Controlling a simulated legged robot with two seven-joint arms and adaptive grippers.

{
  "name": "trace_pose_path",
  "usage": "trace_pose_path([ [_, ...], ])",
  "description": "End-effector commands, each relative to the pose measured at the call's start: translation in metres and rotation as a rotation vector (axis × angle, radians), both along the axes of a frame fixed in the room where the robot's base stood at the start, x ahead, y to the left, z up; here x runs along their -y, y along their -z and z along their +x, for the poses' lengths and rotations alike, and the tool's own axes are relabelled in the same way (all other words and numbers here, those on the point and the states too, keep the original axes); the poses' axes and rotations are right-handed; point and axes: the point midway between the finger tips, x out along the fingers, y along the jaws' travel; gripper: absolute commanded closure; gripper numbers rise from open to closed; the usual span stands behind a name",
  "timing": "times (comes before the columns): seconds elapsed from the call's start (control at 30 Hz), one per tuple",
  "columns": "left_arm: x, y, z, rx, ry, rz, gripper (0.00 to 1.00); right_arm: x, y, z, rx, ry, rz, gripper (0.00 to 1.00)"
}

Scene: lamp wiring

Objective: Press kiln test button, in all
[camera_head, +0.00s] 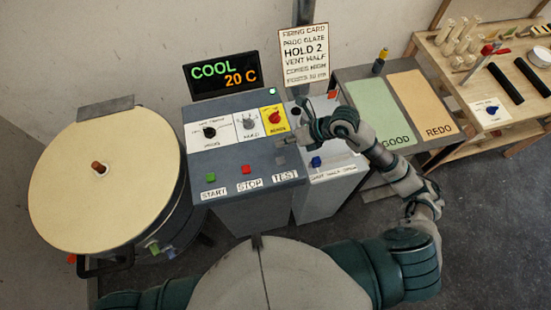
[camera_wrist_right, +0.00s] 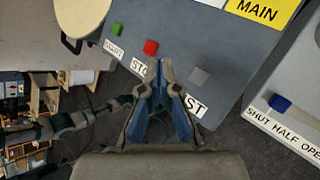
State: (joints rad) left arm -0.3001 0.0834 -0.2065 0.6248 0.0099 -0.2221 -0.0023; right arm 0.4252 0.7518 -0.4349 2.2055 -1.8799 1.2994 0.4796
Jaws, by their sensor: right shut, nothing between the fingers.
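The grey test button (camera_wrist_right: 199,77) sits on the sloped kiln panel (camera_head: 240,165), above the TEST label (camera_head: 285,177). In the head view my right gripper largely covers the button. My right gripper (camera_head: 281,150) is shut and empty, pointing down over the panel. In the right wrist view its fingertips (camera_wrist_right: 161,70) lie left of the grey button, between it and the red stop button (camera_wrist_right: 151,47). I cannot tell whether it touches the panel. My left arm shows at the left of the wrist view; its gripper (camera_wrist_right: 122,102) is small and unclear.
A green start button (camera_head: 210,178) is on the panel's left. The display (camera_head: 222,75) reads COOL 20 C. Knobs, including a red one (camera_head: 275,117), sit higher up. A blue slider (camera_head: 316,161) is right of the panel. The round kiln (camera_head: 100,215) stands left.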

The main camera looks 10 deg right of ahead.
Motion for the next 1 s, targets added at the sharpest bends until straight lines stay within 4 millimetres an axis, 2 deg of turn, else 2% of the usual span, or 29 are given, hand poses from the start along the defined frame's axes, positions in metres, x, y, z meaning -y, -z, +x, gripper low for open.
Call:
trace_pose_path([
  [0.57,0.001,0.005,-0.002,-0.002,-0.001,0.001,0.32,0.005,0.009,0.001,0.0,0.002,-0.018,1.0],
  [0.77,0.001,0.02,-0.003,-0.004,0.0,0.001,0.32,0.004,0.029,0.0,-0.002,0.002,-0.017,1.0],
  [1.0,0.001,0.045,-0.005,-0.007,0.0,0.001,0.32,0.003,0.065,0.001,-0.002,0.002,-0.017,1.0],
])
